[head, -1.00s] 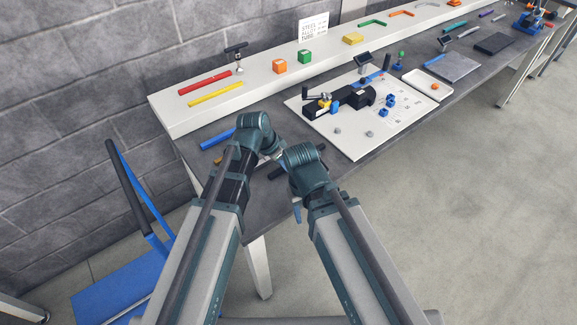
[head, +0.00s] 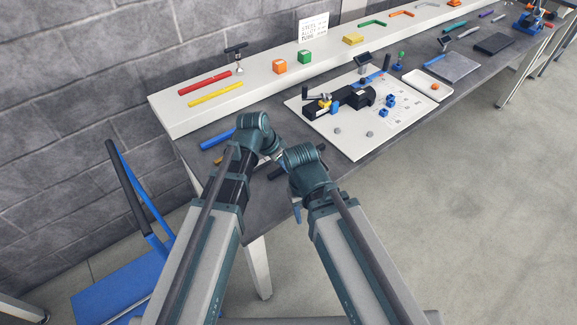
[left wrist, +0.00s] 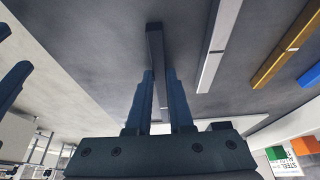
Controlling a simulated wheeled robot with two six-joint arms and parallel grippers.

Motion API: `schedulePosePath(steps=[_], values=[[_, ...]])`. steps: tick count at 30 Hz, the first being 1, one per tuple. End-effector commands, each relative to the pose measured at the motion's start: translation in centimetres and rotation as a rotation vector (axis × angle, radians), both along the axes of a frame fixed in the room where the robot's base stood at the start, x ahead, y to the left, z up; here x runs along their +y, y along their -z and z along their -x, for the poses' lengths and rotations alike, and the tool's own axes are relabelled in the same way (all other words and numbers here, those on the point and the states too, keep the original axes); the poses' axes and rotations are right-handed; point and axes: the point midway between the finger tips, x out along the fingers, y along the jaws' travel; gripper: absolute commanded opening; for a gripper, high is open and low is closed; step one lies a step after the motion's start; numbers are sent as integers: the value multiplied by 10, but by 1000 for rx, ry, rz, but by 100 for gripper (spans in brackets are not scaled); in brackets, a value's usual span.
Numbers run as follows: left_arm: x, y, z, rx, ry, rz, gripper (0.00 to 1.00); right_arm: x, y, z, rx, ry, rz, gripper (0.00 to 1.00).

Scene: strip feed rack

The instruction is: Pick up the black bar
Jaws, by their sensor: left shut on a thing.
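The black bar (left wrist: 155,45) runs between the two fingers of my left gripper (left wrist: 160,75) in the left wrist view, its far end sticking out past the tips. In the head view a dark end of the bar (head: 276,174) shows between my two wrists, low over the near-left table. The left gripper is shut on it; my wrists hide most of the bar in the head view. Two dark fingers of my right gripper (left wrist: 15,62) show apart at the left edge of the left wrist view, with nothing seen between them.
A grey bar (left wrist: 217,45), an ochre bar (left wrist: 290,45) and a blue bar (head: 217,138) lie beside it. A raised white shelf (head: 240,90) carries red and yellow bars and cubes. A white board (head: 360,145) with a fixture stands to the right.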

Motion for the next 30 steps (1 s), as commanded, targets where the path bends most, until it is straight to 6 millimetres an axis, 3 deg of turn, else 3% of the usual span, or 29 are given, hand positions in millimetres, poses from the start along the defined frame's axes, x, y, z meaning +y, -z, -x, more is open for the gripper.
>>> schedulePosePath(steps=[19, 30], values=[[0, -5, 0, 0, 0, 0, 0, 0, -5, 0, 0, 0, 0, 50], [0, -48, 0, -1, 0, 1, 0, 0, -48, 0, 0, 0, 0, 50]])
